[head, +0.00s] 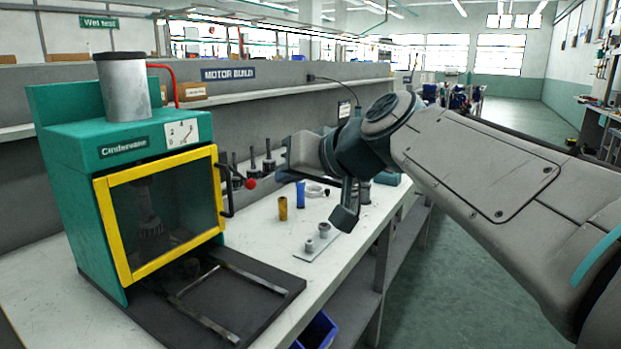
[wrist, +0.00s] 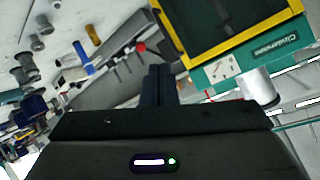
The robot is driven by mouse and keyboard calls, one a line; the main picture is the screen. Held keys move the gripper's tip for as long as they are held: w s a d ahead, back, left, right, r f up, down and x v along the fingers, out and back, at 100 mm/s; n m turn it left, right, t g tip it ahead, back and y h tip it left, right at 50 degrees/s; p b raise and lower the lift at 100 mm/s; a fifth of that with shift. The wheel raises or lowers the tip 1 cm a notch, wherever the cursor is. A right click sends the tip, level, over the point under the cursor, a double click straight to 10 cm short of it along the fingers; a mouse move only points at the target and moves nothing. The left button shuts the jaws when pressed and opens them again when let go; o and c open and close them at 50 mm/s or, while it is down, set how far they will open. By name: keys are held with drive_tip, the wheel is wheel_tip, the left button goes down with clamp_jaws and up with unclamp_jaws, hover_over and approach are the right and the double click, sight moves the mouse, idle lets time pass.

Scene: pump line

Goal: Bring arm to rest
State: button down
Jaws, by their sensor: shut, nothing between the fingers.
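My arm (head: 480,165) reaches in from the right of the head view, over the workbench. My gripper shows at the bottom middle of the wrist view (wrist: 156,75), its two dark fingers together with nothing between them. It is in the air above the bench, apart from the machine and the small parts. In the head view the wrist hides part of the bench behind it, and the fingertips are hard to make out there.
A green machine (head: 60,190) with a yellow-framed door (head: 110,235), closed, stands at left. The white bench (head: 260,240) holds a brass cylinder (head: 283,208), a blue cylinder (head: 300,195), a plate with grey parts (head: 316,243) and dark upright tools (head: 268,162). Open floor (head: 450,270) lies right.

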drive_tip(key=s+d+f+m+g+h+p, duration=0.1)
drive_tip(key=s+d+f+g+h+p, duration=0.1)
drive_tip(key=s+d+p, duration=0.6)
drive_tip(key=s+d+f+m+g+h+p, duration=0.1)
drive_tip(key=s+d+g+h+p, duration=0.3)
drive_tip(key=p, duration=1.3)
drive_tip(key=s+d+m+h, duration=0.1)
drive_tip(key=s+d+h, duration=0.2)
drive_tip(key=s+d, duration=0.2)
drive_tip(key=shift+d+f+m+p, duration=0.3)
drive_tip(key=shift+d+f, duration=0.05)
drive_tip(key=shift+d, duration=0.25)
